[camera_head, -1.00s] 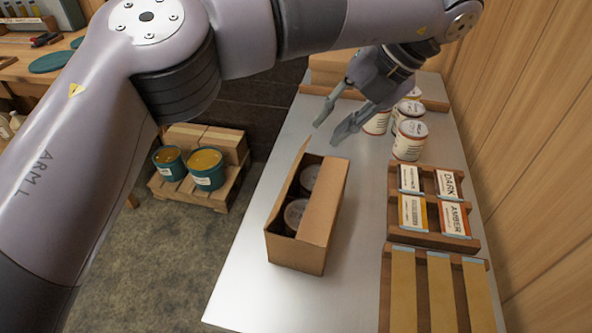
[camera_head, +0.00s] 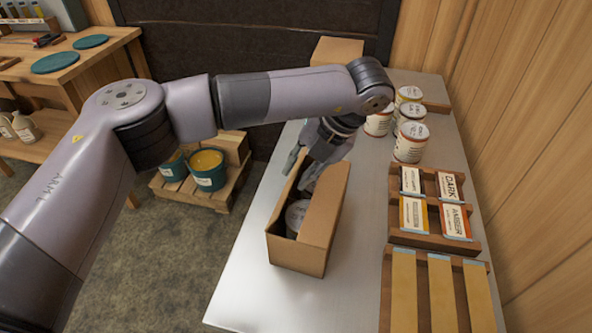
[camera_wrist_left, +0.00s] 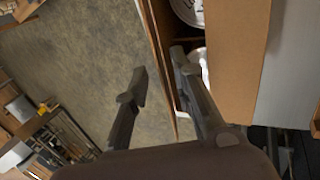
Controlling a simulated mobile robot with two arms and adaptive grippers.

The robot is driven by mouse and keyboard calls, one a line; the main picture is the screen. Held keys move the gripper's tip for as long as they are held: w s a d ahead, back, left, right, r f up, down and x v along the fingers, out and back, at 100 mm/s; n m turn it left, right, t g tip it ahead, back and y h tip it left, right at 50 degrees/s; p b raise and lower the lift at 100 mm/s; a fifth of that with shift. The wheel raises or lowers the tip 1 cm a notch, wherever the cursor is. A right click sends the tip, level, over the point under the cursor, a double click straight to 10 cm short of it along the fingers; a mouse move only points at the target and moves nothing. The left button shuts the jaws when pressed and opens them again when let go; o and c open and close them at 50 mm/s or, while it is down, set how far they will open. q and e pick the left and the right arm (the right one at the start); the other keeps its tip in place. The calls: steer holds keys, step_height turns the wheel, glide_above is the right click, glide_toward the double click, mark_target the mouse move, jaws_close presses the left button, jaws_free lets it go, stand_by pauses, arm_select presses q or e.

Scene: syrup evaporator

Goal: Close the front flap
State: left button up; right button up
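An open cardboard box (camera_head: 297,253) stands on the metal table with cans inside. One can lid (camera_head: 298,215) shows in the opening. A wide flap (camera_head: 325,205) runs along the box's right side, and a thin upright flap edge runs along its left side. I cannot tell which one is the front flap. My left gripper (camera_head: 297,180) is open at the far left of the box. In the left wrist view its fingers (camera_wrist_left: 158,62) are spread on either side of the left flap (camera_wrist_left: 158,55), one outside and one over the opening. My right gripper is not in view.
Several cans (camera_head: 409,142) stand at the back right. A wooden rack of labels (camera_head: 435,240) and a tray of tan strips (camera_head: 440,290) lie right of the box. Another cardboard box (camera_head: 336,50) is at the back. The table's left edge is close to the box.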

arm_select(q)
steer(key=shift+x, duration=0.95)
steer(key=shift+c, duration=0.2)
jaws_close()
